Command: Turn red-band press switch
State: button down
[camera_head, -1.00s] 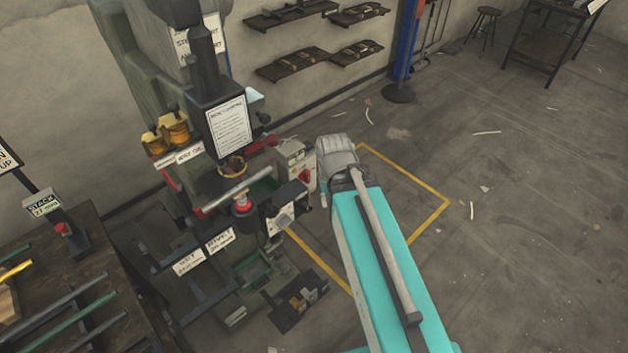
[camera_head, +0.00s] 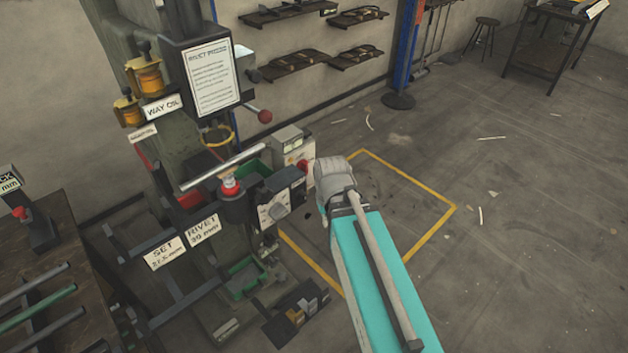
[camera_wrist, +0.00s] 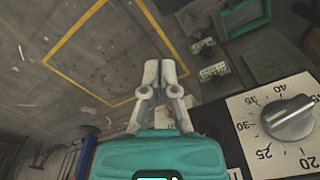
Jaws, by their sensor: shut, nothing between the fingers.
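A rivet press (camera_head: 180,185) stands at left centre in the head view. Its dark control box has a pale face with a dial knob (camera_head: 279,207). In the wrist view a silver dial knob (camera_wrist: 289,118) sits on a white plate with numbers, at the lower right. A red round part (camera_head: 303,167) shows beside the box. I cannot make out for certain which part carries the red band. My gripper (camera_wrist: 162,72) is shut and empty, left of the dial and apart from it. In the head view its fingers are hidden behind my arm.
A yellow floor outline (camera_head: 405,170) lies right of the press. A rod-laden table (camera_head: 90,300) stands at the lower left. A horizontal bar (camera_head: 222,167) sticks out from the press. Green trays (camera_head: 244,277) sit low on it. The floor to the right is mostly clear.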

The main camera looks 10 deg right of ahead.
aim_at(305, 168)
jog(key=w+f+m+y+b, duration=0.15)
jog(key=w+f+b, duration=0.25)
jog(key=f+b, duration=0.7)
jog(key=w+f+y+b, duration=0.3)
jog(key=w+f+b, duration=0.1)
jog(key=f+b, duration=0.7)
jog(key=w+d+r+m+t+y, duration=0.1)
jog(key=w+d+r+t+y, duration=0.3)
jog(key=w+d+r+y, duration=0.9)
jog(key=w+d+r, duration=0.2)
jog(key=w+r, duration=0.2)
jog(key=w, duration=0.1)
jog(key=shift+m, duration=0.25)
jog(key=shift+s+a+x, duration=0.1)
jog(key=shift+s+x, duration=0.35)
jog(key=shift+x, duration=1.65)
jog(key=shift+s+a+x, duration=0.1)
jog(key=shift+s+x, duration=0.3)
jog(key=shift+x, duration=1.75)
jog(key=shift+s+a+x, duration=0.15)
jog(key=shift+s+x, duration=0.3)
jog(key=shift+x, duration=1.65)
